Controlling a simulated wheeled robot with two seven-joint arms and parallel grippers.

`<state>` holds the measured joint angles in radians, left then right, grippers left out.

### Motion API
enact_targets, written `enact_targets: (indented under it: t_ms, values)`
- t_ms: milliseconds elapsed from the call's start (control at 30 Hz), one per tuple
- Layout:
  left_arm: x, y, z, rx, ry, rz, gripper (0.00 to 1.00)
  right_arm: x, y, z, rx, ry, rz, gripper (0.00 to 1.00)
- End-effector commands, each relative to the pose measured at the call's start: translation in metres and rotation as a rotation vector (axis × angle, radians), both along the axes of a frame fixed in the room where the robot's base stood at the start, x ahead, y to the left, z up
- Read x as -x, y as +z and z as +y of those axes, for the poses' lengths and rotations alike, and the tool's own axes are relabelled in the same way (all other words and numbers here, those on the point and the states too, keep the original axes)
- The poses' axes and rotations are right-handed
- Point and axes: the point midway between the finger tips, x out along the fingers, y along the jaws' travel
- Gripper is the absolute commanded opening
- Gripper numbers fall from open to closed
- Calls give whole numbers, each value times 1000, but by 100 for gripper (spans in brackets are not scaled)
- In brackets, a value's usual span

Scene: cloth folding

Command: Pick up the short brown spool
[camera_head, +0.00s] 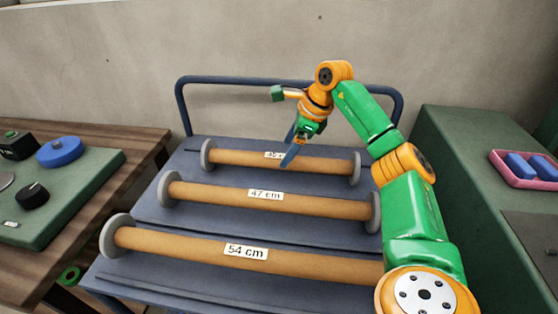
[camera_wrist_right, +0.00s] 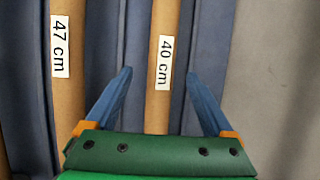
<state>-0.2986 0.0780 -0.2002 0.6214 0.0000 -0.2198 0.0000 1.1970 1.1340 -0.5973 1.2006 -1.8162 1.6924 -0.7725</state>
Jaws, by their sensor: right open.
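Three brown spools with grey end discs lie across a blue cart. The shortest spool (camera_head: 320,162) is at the back, and its label reads 40 cm in the right wrist view (camera_wrist_right: 157,105). The 47 cm spool (camera_head: 225,192) lies in the middle and the 54 cm spool (camera_head: 180,243) lies at the front. My right gripper (camera_head: 290,158) is over the short spool near its label. In the right wrist view its open blue fingers (camera_wrist_right: 158,78) stand on either side of the short spool, with nothing held. I cannot tell whether they touch it. My left gripper does not show.
The blue cart (camera_head: 150,212) has a raised rail (camera_head: 240,80) behind the spools, near the wall. A wooden table (camera_head: 130,170) with a green board (camera_head: 75,185) stands left. A green cabinet (camera_head: 450,150) with a pink tray (camera_head: 503,171) stands right.

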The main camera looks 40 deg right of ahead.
Motion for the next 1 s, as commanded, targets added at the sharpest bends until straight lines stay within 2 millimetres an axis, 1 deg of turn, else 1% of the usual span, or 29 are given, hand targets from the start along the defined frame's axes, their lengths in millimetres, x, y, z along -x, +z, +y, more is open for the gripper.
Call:
enact_targets:
  t_ms: [33,167,400,500,667,767,800,867,900,1000]
  values:
    - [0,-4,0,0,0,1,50,-1,-6,0,0,0,1,87]
    - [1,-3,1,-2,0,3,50,-8,-21,3,-2,2,5,87]
    - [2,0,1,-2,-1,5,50,-26,-60,4,-3,0,3,87]
    - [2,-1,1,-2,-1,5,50,-28,-66,5,-1,0,1,87]
    - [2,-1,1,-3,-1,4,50,-28,-66,4,0,0,0,87]
    - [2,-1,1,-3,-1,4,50,-28,-66,4,0,0,0,63]
    - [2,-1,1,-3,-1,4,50,-28,-66,4,0,0,0,52]
    - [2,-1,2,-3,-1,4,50,-28,-66,4,-1,0,1,36]
    - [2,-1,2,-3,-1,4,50,-28,-66,4,-1,0,1,25]
    - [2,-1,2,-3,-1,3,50,-28,-66,4,-1,0,1,0]
